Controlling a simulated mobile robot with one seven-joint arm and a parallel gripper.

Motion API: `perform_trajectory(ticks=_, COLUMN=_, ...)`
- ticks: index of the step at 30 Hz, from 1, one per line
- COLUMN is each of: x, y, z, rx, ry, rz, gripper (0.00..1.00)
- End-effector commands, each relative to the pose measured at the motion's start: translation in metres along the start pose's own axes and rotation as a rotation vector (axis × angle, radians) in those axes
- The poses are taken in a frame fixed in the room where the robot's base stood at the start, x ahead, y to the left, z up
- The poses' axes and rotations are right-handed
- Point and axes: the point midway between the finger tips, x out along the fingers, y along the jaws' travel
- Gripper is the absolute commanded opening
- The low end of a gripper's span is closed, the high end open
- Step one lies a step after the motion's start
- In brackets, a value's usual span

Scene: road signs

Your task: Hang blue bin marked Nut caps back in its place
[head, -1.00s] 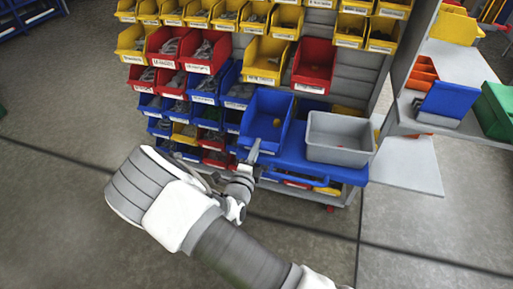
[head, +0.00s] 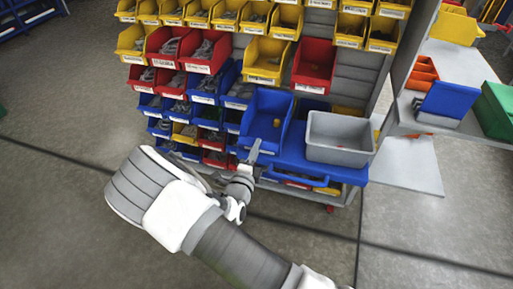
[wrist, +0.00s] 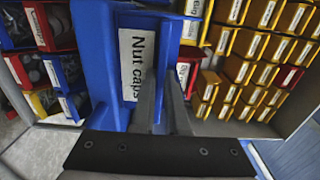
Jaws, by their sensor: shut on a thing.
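The blue bin marked Nut caps (head: 266,117) is at the front of the bin rack, above the blue shelf and left of the grey tub. A small yellowish item lies inside it. In the wrist view, the bin's front with its white Nut caps label (wrist: 132,64) is close and turned sideways. My gripper (head: 252,152) is at the bin's lower front edge, shut on it. The fingers (wrist: 163,100) also show in the wrist view, against the bin beside the label. I cannot tell whether the bin's back touches the rack.
A grey tub (head: 339,139) stands on the blue shelf (head: 292,158), close to the right of the bin. Rows of blue, red and yellow bins fill the rack to the left and above. A bare grey panel (head: 356,72) shows at upper right. A side table (head: 470,127) stands further right.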

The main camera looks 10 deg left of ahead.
Motion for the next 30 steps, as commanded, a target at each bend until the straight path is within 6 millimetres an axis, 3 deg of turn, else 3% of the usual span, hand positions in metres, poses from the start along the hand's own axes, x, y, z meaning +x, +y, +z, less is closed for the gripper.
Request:
perform_trajectory(ticks=16, x=0.000, y=-0.001, z=0.000, rx=-0.001, ry=0.001, rz=0.001, gripper=0.00)
perform_trajectory(ticks=30, x=0.000, y=-0.018, z=0.000, rx=0.000, ry=0.000, rz=-0.001, gripper=0.00)
